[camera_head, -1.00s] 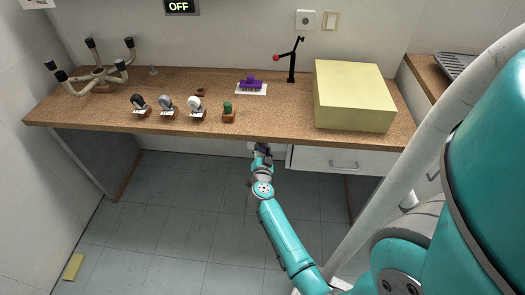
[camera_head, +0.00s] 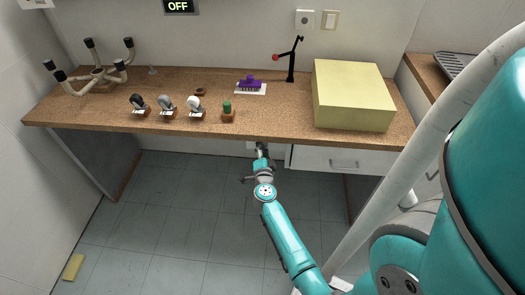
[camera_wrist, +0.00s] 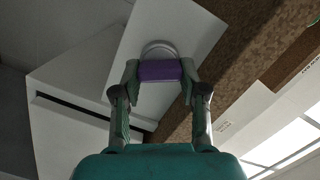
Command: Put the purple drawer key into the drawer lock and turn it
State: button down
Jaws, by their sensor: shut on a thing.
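My gripper (camera_wrist: 160,72) is shut on the purple drawer key (camera_wrist: 161,71), whose purple grip shows between the fingertips in the wrist view. Just beyond it is a round silver drawer lock (camera_wrist: 157,48) on a white panel (camera_wrist: 185,25). The key's grip lies right up against the lock in this view; its shaft is hidden, so I cannot tell how deep it sits. In the head view my gripper (camera_head: 262,150) is under the table's front edge, left of the white drawer (camera_head: 325,159). The key and lock cannot be made out there.
The wooden tabletop (camera_head: 275,125) overhangs close above my gripper. On it stand a yellow box (camera_head: 350,92), a purple block on a white plate (camera_head: 250,84), a small cactus (camera_head: 228,110) and several knob-like pieces.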

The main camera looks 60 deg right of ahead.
jog(key=shift+m, duration=1.1)
jog(key=shift+c, duration=1.2)
grip_release()
jog(key=v, duration=0.6)
jog(key=shift+w+a+f, duration=0.2)
jog(key=shift+w+f, duration=0.1)
